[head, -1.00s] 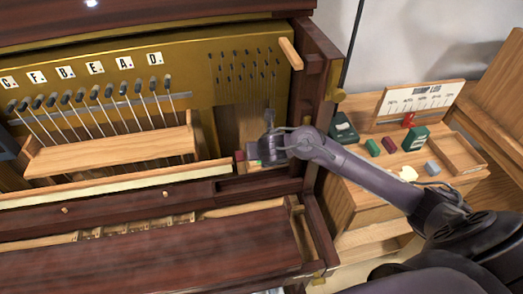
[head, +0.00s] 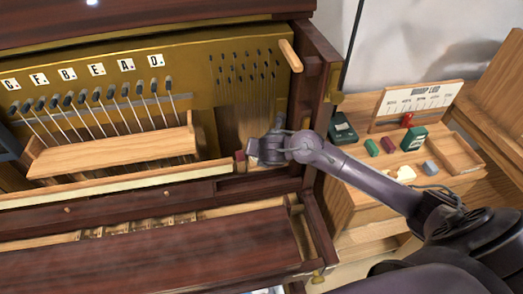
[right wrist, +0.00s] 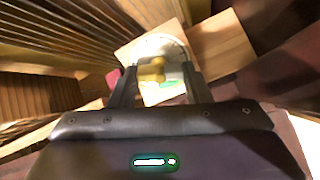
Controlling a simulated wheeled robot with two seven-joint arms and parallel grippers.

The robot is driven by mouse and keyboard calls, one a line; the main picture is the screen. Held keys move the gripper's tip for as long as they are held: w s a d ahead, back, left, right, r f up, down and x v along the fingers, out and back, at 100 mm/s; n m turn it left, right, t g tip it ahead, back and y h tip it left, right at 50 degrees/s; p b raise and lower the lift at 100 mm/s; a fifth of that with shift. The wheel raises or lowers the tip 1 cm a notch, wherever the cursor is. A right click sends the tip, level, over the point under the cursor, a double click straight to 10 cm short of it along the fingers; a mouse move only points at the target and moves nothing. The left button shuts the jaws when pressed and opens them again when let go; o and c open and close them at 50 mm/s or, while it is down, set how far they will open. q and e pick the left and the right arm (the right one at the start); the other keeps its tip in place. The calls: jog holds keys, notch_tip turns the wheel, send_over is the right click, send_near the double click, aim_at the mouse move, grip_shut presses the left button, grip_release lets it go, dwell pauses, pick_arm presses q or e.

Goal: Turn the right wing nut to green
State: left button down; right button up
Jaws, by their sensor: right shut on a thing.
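In the head view my right gripper (head: 256,150) is inside the open piano, low at the right end of the strings. In the right wrist view my gripper (right wrist: 158,82) has its two fingers on either side of a brass-yellow wing nut (right wrist: 153,71) and is shut on it. The wing nut sits before a pale round dial (right wrist: 160,48) with a green patch (right wrist: 165,86) showing below it. A pink-red patch (right wrist: 113,77) shows left of the fingers. In the head view the wing nut is hidden by my gripper. My left gripper is not in view.
The piano's dark right side post (head: 325,85) stands close beside my right arm. A wooden ledge (head: 115,153) lies to the left under the hammers. On the right, a side table (head: 375,190) holds several small coloured blocks and a sign board (head: 420,103).

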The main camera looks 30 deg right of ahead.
jog(key=shift+r+m+p, duration=0.1)
jog(key=shift+m+p, duration=0.5)
jog(key=shift+m, duration=1.1)
jog(key=shift+a, duration=0.1)
